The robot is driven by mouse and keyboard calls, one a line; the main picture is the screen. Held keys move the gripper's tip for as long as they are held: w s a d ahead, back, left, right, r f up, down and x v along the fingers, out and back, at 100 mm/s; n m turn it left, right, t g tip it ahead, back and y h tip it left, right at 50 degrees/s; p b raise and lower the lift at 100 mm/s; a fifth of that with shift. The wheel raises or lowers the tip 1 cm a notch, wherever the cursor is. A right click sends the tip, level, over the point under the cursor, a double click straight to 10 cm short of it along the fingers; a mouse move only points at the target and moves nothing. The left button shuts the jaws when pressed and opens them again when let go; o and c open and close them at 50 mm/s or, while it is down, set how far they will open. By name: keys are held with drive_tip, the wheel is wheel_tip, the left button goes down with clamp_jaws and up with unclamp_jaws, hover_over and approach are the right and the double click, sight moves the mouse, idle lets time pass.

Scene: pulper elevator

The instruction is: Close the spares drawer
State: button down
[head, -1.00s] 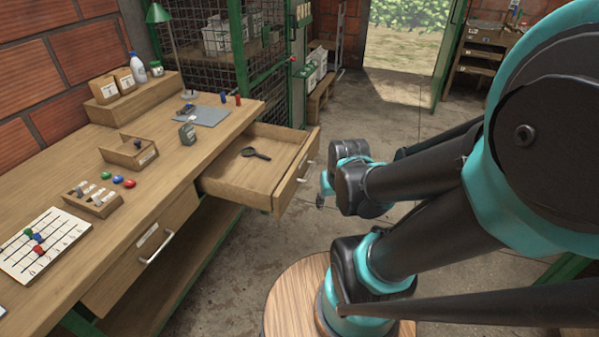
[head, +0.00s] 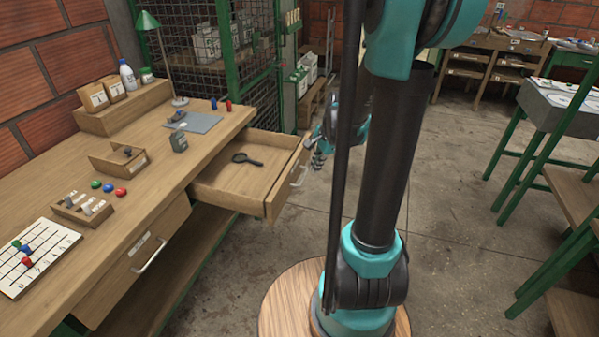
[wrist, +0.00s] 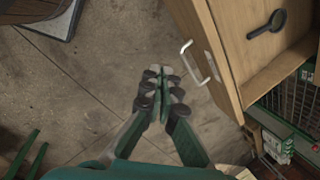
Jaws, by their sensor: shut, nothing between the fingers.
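The spares drawer (head: 238,182) stands pulled out from the far end of the wooden bench, with a dark magnifying glass (head: 247,159) lying inside. Its front carries a silver handle (head: 300,174). In the wrist view the drawer's front (wrist: 217,62) and handle (wrist: 195,62) are at the upper right, and the magnifying glass (wrist: 267,23) shows inside. My gripper (head: 318,160) is just right of the drawer front in the head view, apart from it. In the wrist view my gripper (wrist: 166,72) is shut and empty, over the floor beside the handle.
A second drawer (head: 140,260) in the bench (head: 130,215) is shut. A green mesh cage (head: 200,50) and shelves stand behind the open drawer. Tables with green legs (head: 550,115) stand at the right. Concrete floor (head: 450,180) is clear between them.

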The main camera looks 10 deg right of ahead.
drive_tip(key=w+d+f+m+y, duration=0.2)
drive_tip(key=w+d+f+m, duration=0.15)
drive_tip(key=w+m, duration=0.6)
drive_tip(key=w+a+f, duration=0.4)
drive_tip(key=a+f, duration=0.2)
drive_tip(key=f, duration=0.3)
drive_tip(key=shift+w+a+n, duration=0.1)
drive_tip(key=shift+a+n, duration=0.05)
drive_tip(key=shift+n, duration=0.1)
hover_over(230, 169)
drive_tip(key=shift+a+r, duration=0.1)
drive_tip(key=shift+w+a, duration=0.1)
idle(0.5)
